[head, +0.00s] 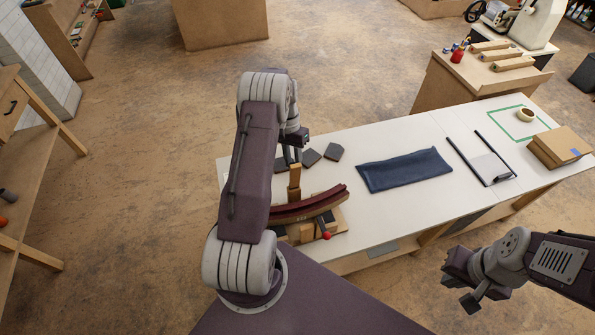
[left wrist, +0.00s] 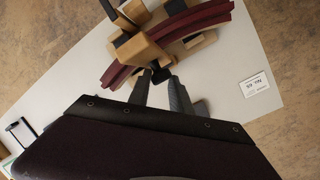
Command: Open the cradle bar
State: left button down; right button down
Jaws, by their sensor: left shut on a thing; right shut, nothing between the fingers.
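The wooden cradle (head: 338,222) sits at the left end of the white table and holds a curved dark red lamination (head: 325,202). It also shows in the left wrist view, with the lamination (left wrist: 207,18) curving through it. The wooden cradle bar (head: 294,180) stands up beside the lamination in the head view and crosses it in the left wrist view (left wrist: 138,48). My left gripper (left wrist: 160,76) is shut at the bar's near end, on a dark part there; its exact grip is partly hidden. My right gripper (head: 468,287) is shut and empty, off the table's front.
A red-knobbed lever (head: 326,235) sticks out at the cradle's front. Dark square pads (head: 333,151) lie behind the cradle.

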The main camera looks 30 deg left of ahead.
pick_arm(q)
jog(key=w+a+f+b, duration=0.2)
jog(key=a, duration=0.1)
jog(key=shift+w+a+f, duration=0.1)
jog(key=shift+a+f, duration=0.1)
jog(key=shift+f, duration=0.05)
jog(key=shift+w+a, duration=0.1)
dwell(0.3)
jog(key=c, duration=1.3)
grip_release()
jog(key=shift+o, duration=0.9)
jog(key=shift+s+a, duration=0.2)
jog(key=shift+a, duration=0.05)
jog(key=shift+w+r, duration=0.1)
jog(key=shift+w, duration=0.05)
jog(key=shift+w+d, duration=0.1)
jog(key=shift+d, duration=0.05)
jog(key=shift+r, duration=0.1)
